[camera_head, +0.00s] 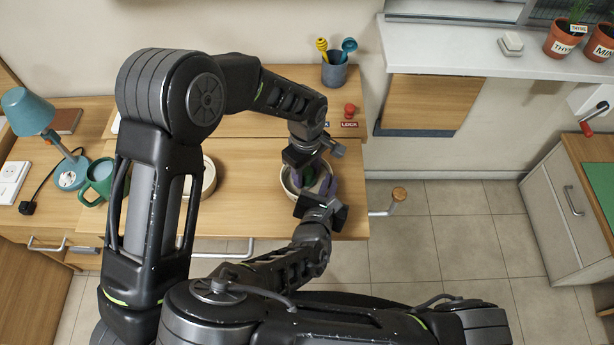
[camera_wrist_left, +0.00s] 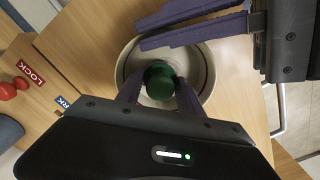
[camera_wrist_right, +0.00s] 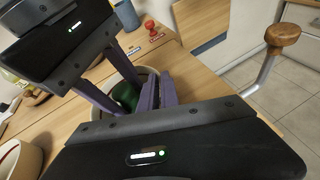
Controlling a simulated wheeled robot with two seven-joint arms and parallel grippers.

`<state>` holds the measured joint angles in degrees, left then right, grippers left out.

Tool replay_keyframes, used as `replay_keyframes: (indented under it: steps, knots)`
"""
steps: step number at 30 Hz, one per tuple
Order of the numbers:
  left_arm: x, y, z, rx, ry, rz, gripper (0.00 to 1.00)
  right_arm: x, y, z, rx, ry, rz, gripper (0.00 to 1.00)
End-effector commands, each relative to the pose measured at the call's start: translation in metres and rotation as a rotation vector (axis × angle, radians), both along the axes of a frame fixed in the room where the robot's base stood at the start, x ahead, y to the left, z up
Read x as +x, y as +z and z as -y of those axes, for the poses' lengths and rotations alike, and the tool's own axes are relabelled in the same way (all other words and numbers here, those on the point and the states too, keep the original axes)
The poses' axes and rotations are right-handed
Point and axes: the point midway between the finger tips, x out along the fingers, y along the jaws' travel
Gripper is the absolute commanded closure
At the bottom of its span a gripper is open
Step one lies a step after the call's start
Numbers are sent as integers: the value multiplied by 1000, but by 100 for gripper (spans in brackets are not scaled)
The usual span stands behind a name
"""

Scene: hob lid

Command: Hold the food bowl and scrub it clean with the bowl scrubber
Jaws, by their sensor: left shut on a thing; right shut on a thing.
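The bowl scrubber, a green round-topped piece (camera_wrist_left: 159,82), is inside the bowl. My left gripper (camera_wrist_left: 160,95) is shut on the scrubber from above, one purple finger on each side. My right gripper (camera_wrist_right: 160,90) is shut on the bowl's wall at the rim, its fingers reaching over the edge. The scrubber's underside and much of the bowl are hidden by the fingers.
Another cream round dish (camera_head: 209,178) stands left of the bowl, partly behind my left arm. A blue-grey cup with utensils (camera_head: 335,72) and a red knob-like piece (camera_head: 349,110) by a LOCK label are behind. A wooden-knobbed handle (camera_head: 399,194) juts out at the right.

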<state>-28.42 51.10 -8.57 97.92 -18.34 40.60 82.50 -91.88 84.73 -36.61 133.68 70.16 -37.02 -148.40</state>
Motion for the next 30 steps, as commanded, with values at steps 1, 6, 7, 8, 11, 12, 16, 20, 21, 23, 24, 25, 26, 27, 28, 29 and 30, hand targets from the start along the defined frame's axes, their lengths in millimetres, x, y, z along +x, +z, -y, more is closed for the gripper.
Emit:
replay_keyframes:
  steps: [1,6,7,8,11,12,16,20,21,23,24,25,26,27,28,29,30]
  knots:
    - [5,-1,-1,0,2,1,100,-1,-1,0,0,0,-3,100]
    - [10,18,0,-2,0,5,100,-1,-1,0,0,0,-3,100]
    - [10,23,0,-2,0,4,100,-1,-1,0,0,0,-3,100]
    - [9,23,-1,-1,0,1,100,-1,-2,0,0,0,-4,100]
    - [9,32,0,-1,-1,1,100,-1,-2,0,0,0,-3,100]
    - [9,36,0,-1,-1,1,100,-1,-2,0,0,0,-4,100]
    - [9,47,-1,-1,0,2,100,-1,-1,0,0,0,-3,100]
    - [9,59,-1,-1,0,2,100,-1,-1,0,0,0,-4,100]
    - [9,63,0,-1,0,2,100,-1,-1,0,0,0,-3,100]
    - [9,68,0,-1,0,2,100,-1,-1,0,0,0,-3,100]
    - [9,71,0,-1,0,2,100,-1,-1,0,0,0,-3,100]
    - [9,73,0,-1,0,2,100,-1,-1,0,0,0,-3,100]
    - [9,75,0,-1,0,1,100,-1,-1,0,0,0,-3,100]
    - [9,77,-1,-1,0,1,100,-1,-1,0,0,0,-3,100]
    - [9,78,-1,-1,0,1,100,-1,-1,0,0,0,-3,100]
    - [9,79,-1,-1,0,1,100,-1,-1,0,0,0,-3,100]
    - [8,80,-1,0,0,0,100,-1,-1,0,0,0,-3,100]
